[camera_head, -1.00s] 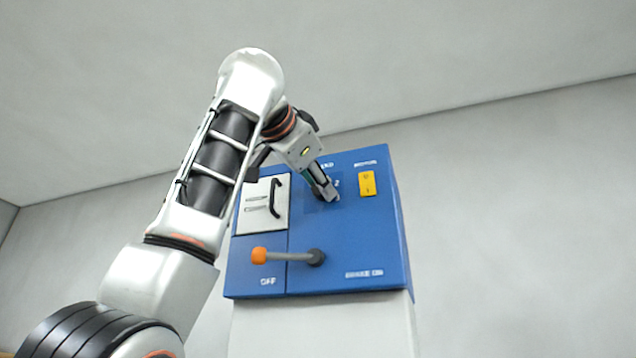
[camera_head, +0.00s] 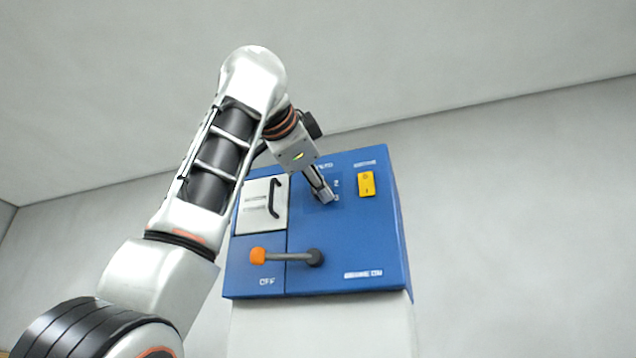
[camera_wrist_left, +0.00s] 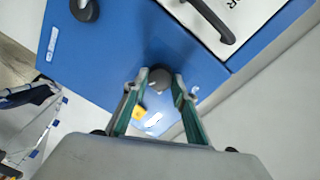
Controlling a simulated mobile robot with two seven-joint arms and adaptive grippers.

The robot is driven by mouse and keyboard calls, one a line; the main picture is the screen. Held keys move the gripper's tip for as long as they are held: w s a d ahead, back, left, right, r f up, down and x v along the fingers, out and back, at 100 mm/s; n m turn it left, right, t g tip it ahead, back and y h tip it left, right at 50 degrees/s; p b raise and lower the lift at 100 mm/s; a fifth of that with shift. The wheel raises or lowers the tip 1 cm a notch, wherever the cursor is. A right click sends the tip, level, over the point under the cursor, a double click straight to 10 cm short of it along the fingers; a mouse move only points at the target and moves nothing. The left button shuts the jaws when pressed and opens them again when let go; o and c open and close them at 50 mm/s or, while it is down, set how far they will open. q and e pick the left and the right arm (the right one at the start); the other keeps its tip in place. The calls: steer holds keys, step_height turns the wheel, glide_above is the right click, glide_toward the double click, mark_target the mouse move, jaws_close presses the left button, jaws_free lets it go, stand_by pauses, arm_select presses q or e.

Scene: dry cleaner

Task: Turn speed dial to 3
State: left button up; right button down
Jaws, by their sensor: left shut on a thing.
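The blue control box (camera_head: 345,235) stands in the middle of the head view. My left gripper (camera_head: 326,195) reaches its upper part from the left, at the speed dial. In the left wrist view the dark round dial (camera_wrist_left: 159,78) sits between the fingertips of my left gripper (camera_wrist_left: 160,84), which is shut on it. In the head view the gripper hides the dial; the marks "2" and "3" show just to its right. Where the dial points cannot be told. My right gripper is not in view.
A yellow switch (camera_head: 366,183) is right of the dial. A lever with an orange knob (camera_head: 258,256) lies below, near the "OFF" label. A white panel with a black handle (camera_head: 274,198) is at the left. The box rests on a white pedestal (camera_head: 320,325).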

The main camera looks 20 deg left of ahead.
arm_select(q)
steer(key=o, duration=1.1)
steer(key=shift+d, duration=0.1)
steer(key=shift+s, duration=0.1)
steer(key=s, duration=1.2)
steer(key=shift+a+r, duration=0.35)
steer(key=shift+a, duration=0.05)
steer(key=shift+w, duration=0.1)
